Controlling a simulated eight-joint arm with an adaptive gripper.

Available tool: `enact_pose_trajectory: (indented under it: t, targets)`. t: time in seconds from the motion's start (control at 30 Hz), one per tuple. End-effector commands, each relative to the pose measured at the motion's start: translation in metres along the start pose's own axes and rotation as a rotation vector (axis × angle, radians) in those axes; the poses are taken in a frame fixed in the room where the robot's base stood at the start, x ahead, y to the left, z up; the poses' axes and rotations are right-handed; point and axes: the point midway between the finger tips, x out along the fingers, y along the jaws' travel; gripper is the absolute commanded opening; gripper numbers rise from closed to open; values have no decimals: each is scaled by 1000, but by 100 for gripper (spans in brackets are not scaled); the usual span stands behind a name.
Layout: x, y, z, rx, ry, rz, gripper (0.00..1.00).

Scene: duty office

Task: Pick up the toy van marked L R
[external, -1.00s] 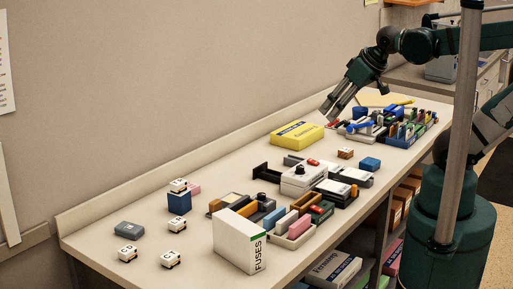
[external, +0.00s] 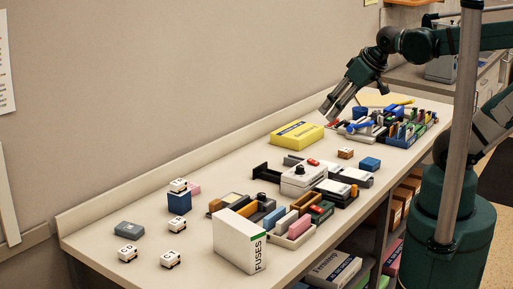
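Several small white toy vans with dark wheels are at the left part of the counter. One van (external: 179,185) sits on top of a blue box (external: 179,203). Another van (external: 177,224) stands in front of that box. Two more stand nearer the front, a left one (external: 128,253) and a right one (external: 171,259). Their markings are too small to read surely, so I cannot tell which is L R. My gripper (external: 330,113) is far from them, above the back right of the counter, pointing down and left. Its fingers look apart, with nothing between them.
A white FUSES box (external: 238,243) stands upright right of the vans. A grey box (external: 129,229) and a pink block (external: 194,189) lie near them. Mid-counter is crowded with devices (external: 303,178) and trays. A yellow box (external: 297,135) lies near my gripper.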

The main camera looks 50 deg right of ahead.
Motion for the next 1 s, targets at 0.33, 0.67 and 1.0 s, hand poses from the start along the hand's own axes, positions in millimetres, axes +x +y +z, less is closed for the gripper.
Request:
enact_pose_trajectory:
  t: [0.33,0.67,1.0]
  targets:
    - [3,-6,-12,-42,-17,-9,40]
    - [17,-27,-46,-175,-70,-38,40]
    - [39,-56,-83,-332,-129,-75,40]
